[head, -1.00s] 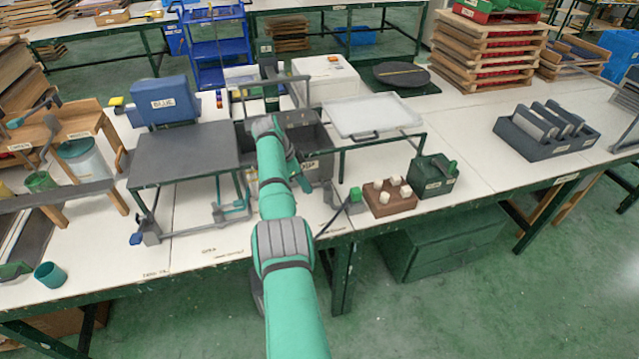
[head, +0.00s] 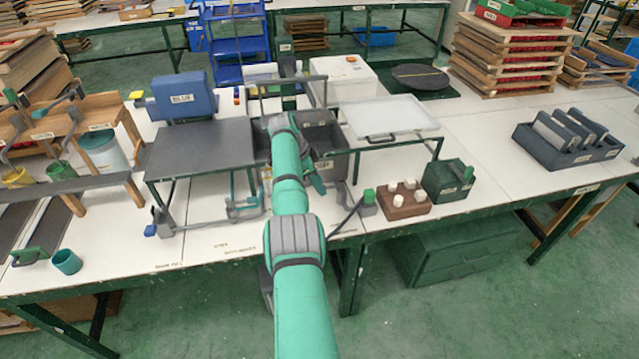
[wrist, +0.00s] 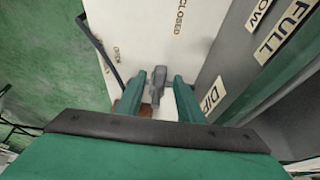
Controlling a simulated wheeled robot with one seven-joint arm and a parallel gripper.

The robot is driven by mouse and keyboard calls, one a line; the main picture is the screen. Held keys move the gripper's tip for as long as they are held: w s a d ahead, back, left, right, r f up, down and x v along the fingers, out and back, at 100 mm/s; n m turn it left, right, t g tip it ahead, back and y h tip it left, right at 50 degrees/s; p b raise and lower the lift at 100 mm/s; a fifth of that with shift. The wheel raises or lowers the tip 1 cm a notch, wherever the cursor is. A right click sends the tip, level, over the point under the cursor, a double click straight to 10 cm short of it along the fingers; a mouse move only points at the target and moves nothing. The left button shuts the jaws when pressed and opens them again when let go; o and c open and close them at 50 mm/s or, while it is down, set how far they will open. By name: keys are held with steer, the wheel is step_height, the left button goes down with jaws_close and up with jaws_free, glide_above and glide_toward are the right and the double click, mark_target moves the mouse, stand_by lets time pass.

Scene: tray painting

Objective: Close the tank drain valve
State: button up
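The grey dip tank (head: 326,150) stands on the table behind my arm in the head view. Its grey wall (wrist: 245,75) with the FULL, LOW and DIP labels fills the right of the wrist view. A small grey valve handle (wrist: 158,84) shows beyond and between my fingertips, above the white table with OPEN and CLOSED labels. I cannot tell whether the fingers touch it. My gripper (wrist: 160,82) is open, its two green fingers apart. In the head view my arm hides most of the gripper and the valve.
A brown block with white knobs (head: 405,202) and a green box (head: 447,181) stand right of the tank. A dark stand (head: 200,145) is on the left, a white tray (head: 390,118) on the right. A black hose (wrist: 98,48) runs along the table edge.

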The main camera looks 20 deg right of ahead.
steer(key=v, duration=1)
steer(key=shift+r, duration=0.4)
steer(key=shift+w+a, duration=0.1)
steer(key=shift+a, duration=0.05)
